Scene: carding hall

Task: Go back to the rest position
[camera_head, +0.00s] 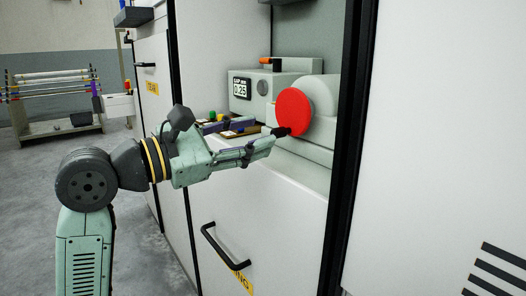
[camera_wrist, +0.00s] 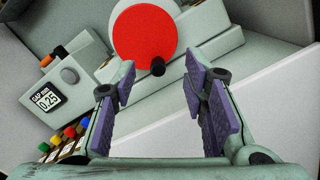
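My gripper (camera_head: 278,132) reaches into the open bay of a light-grey machine, its tips in front of a red disc (camera_head: 294,111). In the wrist view my gripper (camera_wrist: 160,93) shows two purple-padded fingers spread apart, with nothing between the pads. The red disc (camera_wrist: 145,33) is beyond the fingertips, with a small dark knob (camera_wrist: 158,68) at its lower edge. In the head view the tips overlap the disc's lower left edge; whether they touch it I cannot tell.
A display reading 0.25 (camera_head: 242,88) and coloured buttons (camera_head: 213,116) sit left of the disc. A dark door frame (camera_head: 349,130) stands close on the right. A black handle (camera_head: 222,247) juts out below. A rack (camera_head: 55,100) stands far left; grey floor is open there.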

